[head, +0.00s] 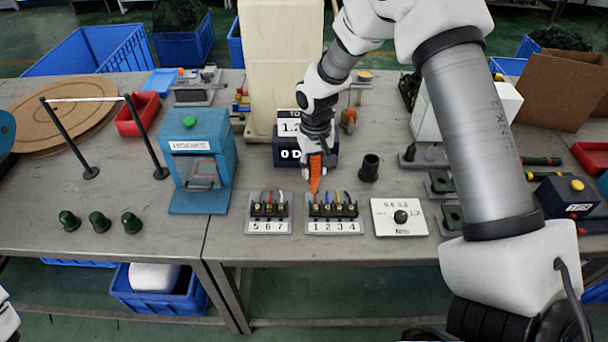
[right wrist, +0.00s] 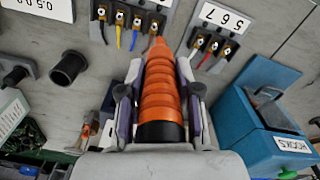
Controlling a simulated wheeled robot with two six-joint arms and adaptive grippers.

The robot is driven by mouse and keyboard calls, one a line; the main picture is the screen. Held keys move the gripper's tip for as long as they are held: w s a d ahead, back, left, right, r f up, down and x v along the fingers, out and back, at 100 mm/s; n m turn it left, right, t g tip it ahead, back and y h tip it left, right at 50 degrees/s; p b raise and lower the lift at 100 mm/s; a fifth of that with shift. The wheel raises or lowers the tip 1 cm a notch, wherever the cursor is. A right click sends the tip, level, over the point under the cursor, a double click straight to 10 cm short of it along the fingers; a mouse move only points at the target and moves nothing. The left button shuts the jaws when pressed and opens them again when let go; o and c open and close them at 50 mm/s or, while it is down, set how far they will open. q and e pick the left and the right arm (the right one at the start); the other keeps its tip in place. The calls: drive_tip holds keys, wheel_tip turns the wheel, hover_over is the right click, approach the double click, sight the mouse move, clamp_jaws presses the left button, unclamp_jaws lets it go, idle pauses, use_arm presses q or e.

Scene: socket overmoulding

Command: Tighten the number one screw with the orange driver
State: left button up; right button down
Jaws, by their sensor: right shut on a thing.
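My right gripper (head: 314,168) is shut on the orange driver (head: 315,184), which points down at the terminal block marked 1 2 3 4 (head: 335,228). The driver's tip is at the block's left end, by the number 1 terminal. In the right wrist view, the ribbed orange driver (right wrist: 162,98) lies between the two fingers, and its tip overlaps the end terminal of the block (right wrist: 160,3). My left gripper is not in view.
The block marked 5 6 7 (head: 268,228) stands close to the left. A white dial plate (head: 400,217) lies to the right. A black cup (head: 369,168) and a dark display box (head: 291,155) are behind. A blue machine (head: 203,165) stands further left.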

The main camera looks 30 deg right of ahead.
sight(317, 182)
drive_tip(key=shift+d+f, duration=0.2)
drive_tip(key=shift+d, duration=0.2)
drive_tip(key=shift+w+d+p, duration=0.1)
drive_tip(key=shift+p, duration=0.35)
drive_tip(key=f+b, duration=0.1)
drive_tip(key=f, duration=0.2)
drive_tip(key=f+b, duration=0.1)
drive_tip(key=f, duration=0.1)
drive_tip(key=shift+d+f+b, duration=0.1)
drive_tip(key=shift+d+b, duration=0.15)
drive_tip(key=shift+b, duration=0.1)
drive_tip(key=shift+a+f, duration=0.1)
drive_tip(key=shift+f, duration=0.45)
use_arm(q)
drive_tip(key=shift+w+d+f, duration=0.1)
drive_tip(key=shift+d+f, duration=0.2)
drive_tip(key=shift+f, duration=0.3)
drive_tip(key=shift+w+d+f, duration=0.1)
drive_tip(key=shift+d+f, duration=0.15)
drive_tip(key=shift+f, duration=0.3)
use_arm(e)
drive_tip(key=shift+f, duration=0.2)
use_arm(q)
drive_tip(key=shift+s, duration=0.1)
use_arm(e)
drive_tip(key=shift+r, duration=0.1)
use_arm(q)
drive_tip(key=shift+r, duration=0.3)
